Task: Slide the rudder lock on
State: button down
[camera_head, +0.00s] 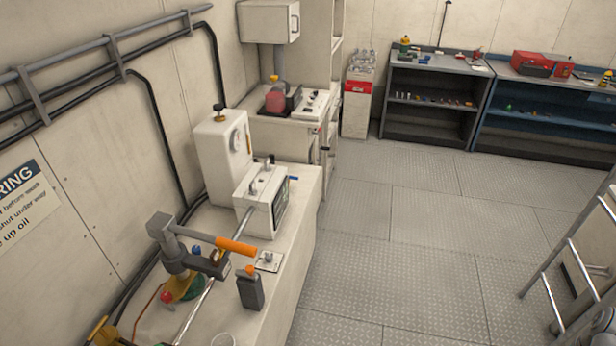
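A grey fitting (172,245) stands on the white bench at the lower left, with a lever ending in an orange grip (237,246). Just right of it, a dark upright block with an orange top (250,288) stands near the bench edge. A small plate with a stubby knob (268,261) lies behind that block. I cannot tell which of these parts is the rudder lock, or its position. My gripper is not in view.
A white control box (262,200) and a taller white tank (222,155) stand farther back on the bench (300,240). Shelves with small items (430,100) line the back. A metal ladder (560,285) is at the right. The plated floor (410,230) between is clear.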

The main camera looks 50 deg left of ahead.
aim_at(248, 275)
jog(key=u, duration=0.05)
jog(key=i, duration=2.3)
jog(key=u, duration=3)
